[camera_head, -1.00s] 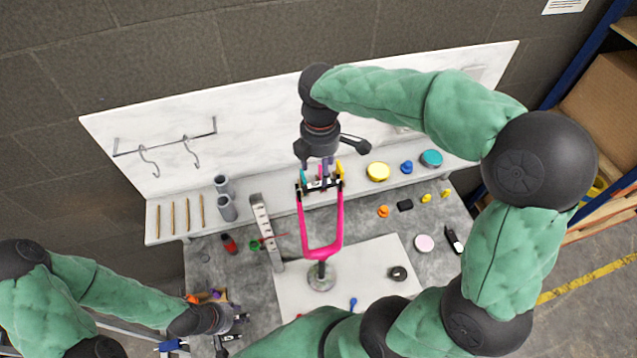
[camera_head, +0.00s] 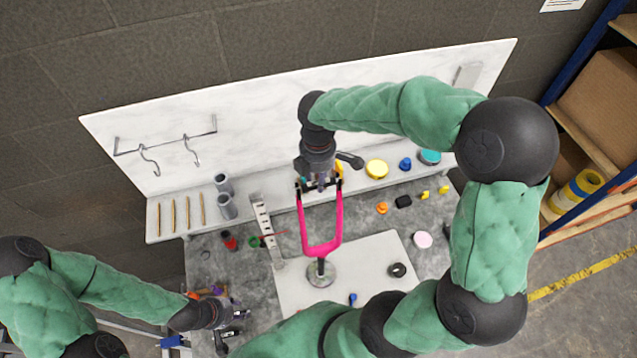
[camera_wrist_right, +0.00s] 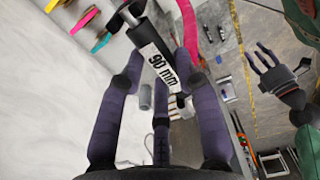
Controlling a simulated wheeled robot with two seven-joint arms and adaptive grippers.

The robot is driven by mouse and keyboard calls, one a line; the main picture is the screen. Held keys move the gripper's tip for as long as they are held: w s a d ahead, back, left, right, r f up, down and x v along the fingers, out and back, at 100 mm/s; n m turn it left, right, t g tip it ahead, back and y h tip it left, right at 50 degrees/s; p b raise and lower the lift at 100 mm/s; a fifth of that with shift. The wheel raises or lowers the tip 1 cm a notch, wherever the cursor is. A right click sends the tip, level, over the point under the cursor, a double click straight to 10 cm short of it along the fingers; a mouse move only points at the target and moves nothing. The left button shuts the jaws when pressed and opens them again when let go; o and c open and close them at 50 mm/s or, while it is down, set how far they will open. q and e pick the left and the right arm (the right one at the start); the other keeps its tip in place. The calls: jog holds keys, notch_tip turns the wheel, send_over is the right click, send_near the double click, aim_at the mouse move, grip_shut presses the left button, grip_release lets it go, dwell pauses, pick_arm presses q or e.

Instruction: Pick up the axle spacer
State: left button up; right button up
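The axle spacer, a black cylinder with a white "90 mm" label (camera_wrist_right: 164,66), shows in the right wrist view between my right gripper's purple fingers. In the head view my right gripper (camera_head: 320,184) is at the top of the upright pink fork (camera_head: 322,247), and mostly hides the spacer between the fork ends. The right gripper's fingers stand apart on either side of the spacer; a firm grip on it is not visible. My left gripper (camera_head: 238,323) is at the bench's front left, empty; its fingers look spread in the right wrist view (camera_wrist_right: 264,62).
The fork stands on a round base (camera_head: 320,275) on a pale board. A slotted metal bar (camera_head: 264,228) lies left of the fork. Two grey cylinders (camera_head: 227,205) stand further left.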

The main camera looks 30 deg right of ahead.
grip_shut()
jog(key=shift+r, duration=0.1)
